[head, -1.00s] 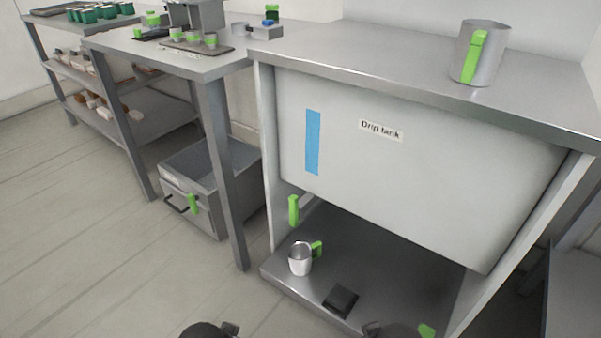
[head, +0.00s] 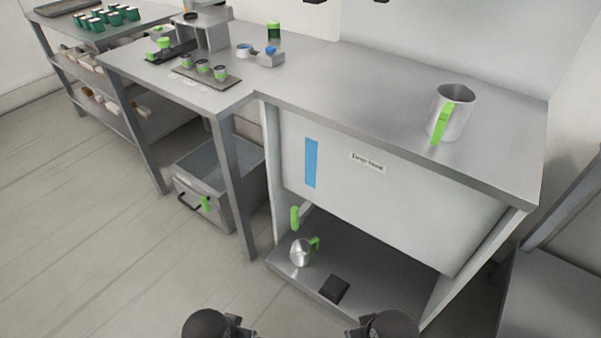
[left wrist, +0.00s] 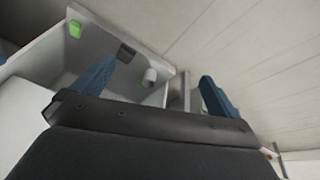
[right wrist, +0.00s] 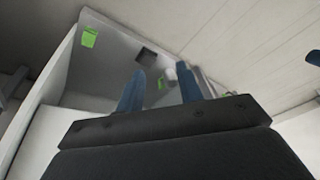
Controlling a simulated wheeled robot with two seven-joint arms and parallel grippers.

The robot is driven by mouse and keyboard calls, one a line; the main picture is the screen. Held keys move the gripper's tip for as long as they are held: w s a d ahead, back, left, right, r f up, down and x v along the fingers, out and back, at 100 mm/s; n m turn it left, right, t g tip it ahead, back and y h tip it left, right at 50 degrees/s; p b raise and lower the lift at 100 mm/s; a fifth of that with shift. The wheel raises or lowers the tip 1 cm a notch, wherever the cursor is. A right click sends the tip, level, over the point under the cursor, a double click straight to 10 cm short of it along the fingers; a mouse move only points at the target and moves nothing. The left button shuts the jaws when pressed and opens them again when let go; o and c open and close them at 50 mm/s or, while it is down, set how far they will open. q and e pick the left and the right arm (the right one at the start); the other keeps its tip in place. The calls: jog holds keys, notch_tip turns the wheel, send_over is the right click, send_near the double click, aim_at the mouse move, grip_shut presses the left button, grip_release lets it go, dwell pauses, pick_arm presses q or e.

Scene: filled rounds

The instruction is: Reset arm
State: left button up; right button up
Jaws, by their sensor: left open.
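My left gripper (left wrist: 155,85) is open and empty in the left wrist view, its two blue fingers wide apart. My right gripper (right wrist: 160,88) is also empty, its fingers apart by a smaller gap in the right wrist view. In the head view only dark parts of my two arms show at the bottom edge, below the lower shelf. A small metal cup with a green handle (head: 300,252) stands on that shelf (head: 385,285), away from both arms. It also shows in the left wrist view (left wrist: 150,75), beyond the fingers.
A drip tank (head: 390,195) is mounted under the counter (head: 350,75). A metal pitcher (head: 452,112) stands on the counter. A black pad (head: 334,289) lies on the lower shelf. A grey bin (head: 190,178) is under the table at left. The floor at left is clear.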

pick_arm(q)
jog(key=s+d+p+v, duration=0.1)
jog(key=p+v, duration=0.7)
jog(key=v, duration=0.1)
jog(key=shift+d+g, duration=0.3)
jog(key=shift+d, duration=0.15)
pick_arm(e)
jog(key=s+a+v, duration=0.1)
jog(key=v, duration=0.8)
jog(key=shift+a+g, duration=0.3)
jog(key=shift+a, duration=0.15)
pick_arm(q)
jog(key=shift+f, duration=0.15)
pick_arm(e)
jog(key=shift+f, duration=0.1)
